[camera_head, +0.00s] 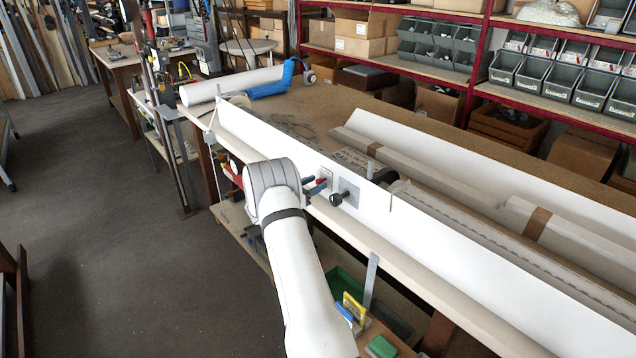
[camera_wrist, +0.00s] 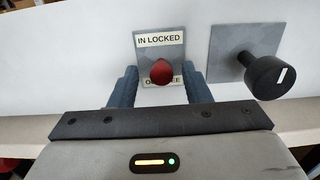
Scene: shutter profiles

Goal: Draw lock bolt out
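The lock bolt's red round knob (camera_wrist: 162,72) sits on a small grey plate (camera_wrist: 148,48) on the white profile (camera_wrist: 70,50). The upper label reads "IN LOCKED"; the lower one is partly hidden by the knob. My gripper (camera_wrist: 160,78) is open, with one blue-grey finger on each side of the knob and a gap on both sides. How far the bolt stands out cannot be told.
A black knob (camera_wrist: 272,76) on a grey square plate (camera_wrist: 234,48) stands right of the red knob, close to my right finger. The long white profile (camera_head: 440,225) lies along the bench. A white roll and blue tool (camera_head: 270,88) lie at the far end.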

